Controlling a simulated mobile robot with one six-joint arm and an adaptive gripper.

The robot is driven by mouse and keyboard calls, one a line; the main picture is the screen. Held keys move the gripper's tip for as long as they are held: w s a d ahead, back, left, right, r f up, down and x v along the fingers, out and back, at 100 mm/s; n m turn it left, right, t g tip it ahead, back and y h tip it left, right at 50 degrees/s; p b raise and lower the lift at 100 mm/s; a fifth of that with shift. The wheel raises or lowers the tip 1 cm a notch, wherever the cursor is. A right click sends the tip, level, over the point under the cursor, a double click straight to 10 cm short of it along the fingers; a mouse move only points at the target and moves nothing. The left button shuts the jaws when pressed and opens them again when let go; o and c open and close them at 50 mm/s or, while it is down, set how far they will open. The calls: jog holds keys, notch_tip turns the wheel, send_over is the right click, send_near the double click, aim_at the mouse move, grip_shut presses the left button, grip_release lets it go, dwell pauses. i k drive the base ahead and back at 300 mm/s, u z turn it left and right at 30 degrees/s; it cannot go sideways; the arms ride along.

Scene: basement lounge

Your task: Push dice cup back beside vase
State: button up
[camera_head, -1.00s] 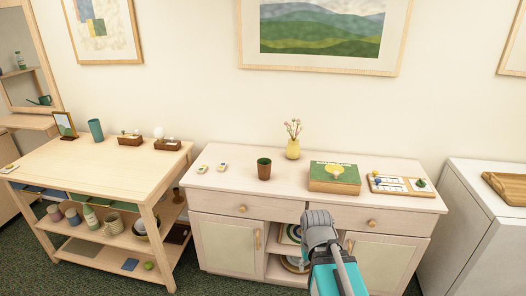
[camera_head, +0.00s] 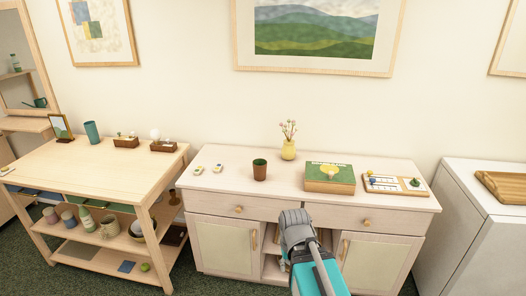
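The dice cup (camera_head: 260,170), brown outside and green inside, stands upright on the sideboard (camera_head: 225,181), left of its middle. The yellow vase (camera_head: 288,150) with small pink flowers stands farther back, to the right of the cup and near the wall, with a gap between them. My arm, grey and teal, reaches in from the bottom of the picture in front of the sideboard. The grey part at its upper end (camera_head: 297,228) is below and in front of the cup, apart from it. My gripper's fingers cannot be made out.
A green and yellow game box (camera_head: 330,178) lies right of the cup, then a board with pieces (camera_head: 395,185). Two small white items (camera_head: 217,168) lie left of the cup. A wooden table (camera_head: 80,165) stands left, a white cabinet (camera_head: 488,198) right.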

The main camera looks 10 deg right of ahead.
aim_at(260, 170)
jog(key=i, duration=1)
jog(key=u, duration=0.05)
